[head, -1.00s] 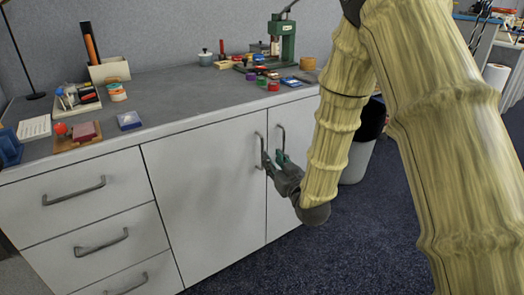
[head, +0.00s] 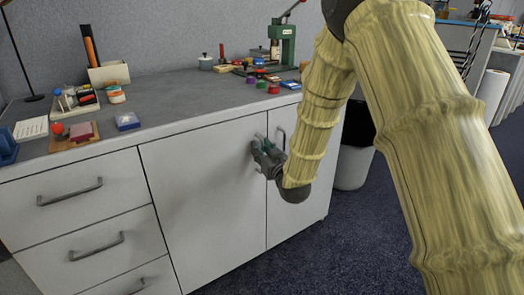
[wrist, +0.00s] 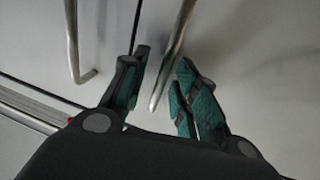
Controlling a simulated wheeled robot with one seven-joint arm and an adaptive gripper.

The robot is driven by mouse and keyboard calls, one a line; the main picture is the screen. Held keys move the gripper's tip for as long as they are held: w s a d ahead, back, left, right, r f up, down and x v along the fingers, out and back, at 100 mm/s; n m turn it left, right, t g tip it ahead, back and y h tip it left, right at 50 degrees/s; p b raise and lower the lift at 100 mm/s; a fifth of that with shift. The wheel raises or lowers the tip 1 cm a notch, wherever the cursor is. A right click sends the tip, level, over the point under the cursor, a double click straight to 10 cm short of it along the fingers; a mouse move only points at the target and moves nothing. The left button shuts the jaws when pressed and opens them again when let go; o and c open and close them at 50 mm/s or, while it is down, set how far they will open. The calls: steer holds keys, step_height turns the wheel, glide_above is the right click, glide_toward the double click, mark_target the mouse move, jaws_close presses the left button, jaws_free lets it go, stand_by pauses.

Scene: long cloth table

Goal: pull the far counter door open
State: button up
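The white counter has two doors side by side: a wide left door (head: 205,200) and a right door (head: 295,205) farther along. The right door's metal bar handle (head: 282,135) shows beside my gripper (head: 260,153), also in the wrist view (wrist: 75,45). The left door's handle is mostly hidden behind my gripper in the head view. In the wrist view, this handle (wrist: 172,58) lies between the fingertips of my open gripper (wrist: 160,85). I see gaps beside the bar and no clear grip on it. Both doors look shut.
Drawers with bar handles (head: 70,192) are left of the doors. The grey countertop (head: 180,100) carries small items and a green press (head: 283,45). A bin (head: 353,165) stands right of the counter. Blue carpet (head: 350,245) in front is clear.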

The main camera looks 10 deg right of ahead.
jaws_close()
